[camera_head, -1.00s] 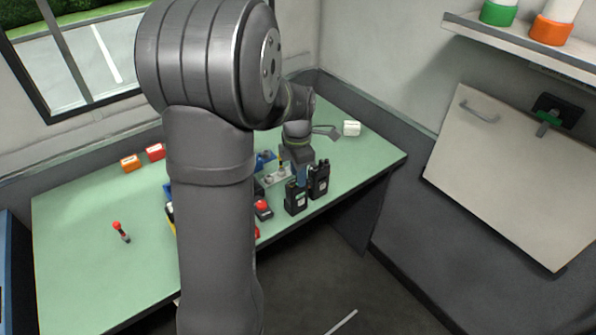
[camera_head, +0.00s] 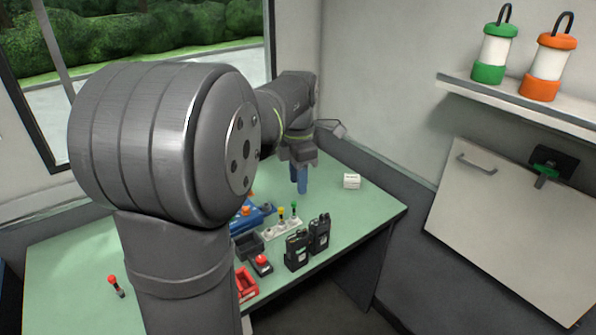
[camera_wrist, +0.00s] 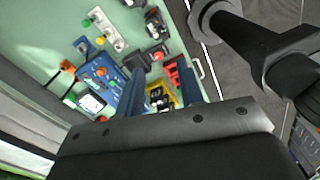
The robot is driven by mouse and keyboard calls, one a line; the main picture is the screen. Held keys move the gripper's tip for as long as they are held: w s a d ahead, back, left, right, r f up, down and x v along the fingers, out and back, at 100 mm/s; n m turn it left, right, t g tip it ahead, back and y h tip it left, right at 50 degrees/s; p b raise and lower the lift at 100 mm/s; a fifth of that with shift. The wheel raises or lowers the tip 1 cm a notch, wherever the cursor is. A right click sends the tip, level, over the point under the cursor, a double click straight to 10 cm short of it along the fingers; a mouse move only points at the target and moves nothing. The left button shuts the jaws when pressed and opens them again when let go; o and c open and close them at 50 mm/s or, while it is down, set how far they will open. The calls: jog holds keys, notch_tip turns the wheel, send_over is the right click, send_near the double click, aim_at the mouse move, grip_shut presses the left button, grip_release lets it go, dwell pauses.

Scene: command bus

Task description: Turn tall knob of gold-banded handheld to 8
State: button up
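Two black handhelds with knobs on top stand upright near the table's front right edge in the head view: a left one (camera_head: 297,251) and a right one (camera_head: 319,234). They also show at the top of the wrist view, one at the edge (camera_wrist: 132,3) and one below it (camera_wrist: 155,24). I cannot make out a gold band, the knob heights or any dial numbers. My gripper (camera_head: 299,186) is above the table, behind the handhelds and apart from them. In the wrist view its two blue fingers (camera_wrist: 163,72) stand apart with nothing held between them.
On the green table (camera_head: 67,262) are a strip with coloured knobs (camera_head: 281,229), a red-button box (camera_head: 261,265), a red tray (camera_head: 246,285), a blue case (camera_head: 262,213) and a white block (camera_head: 351,181). Lanterns (camera_head: 491,55) stand on the wall shelf. My arm hides the table's middle left.

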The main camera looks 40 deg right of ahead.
aim_at(299, 231)
jog(key=shift+r, duration=0.9)
jog(key=w+d+f+m+g+y, duration=0.1)
jog(key=d+m+y, duration=0.15)
jog(key=m, duration=1.15)
jog(key=w+d+f+m+g+y, duration=0.15)
jog(key=d+m, duration=0.25)
jog(key=m, duration=1)
jog(key=shift+t, duration=0.45)
jog(key=x, duration=1.6)
jog(key=shift+s+a+f, duration=0.15)
jog(key=shift+a, duration=0.15)
jog(key=shift+c, duration=0.2)
grip_shut()
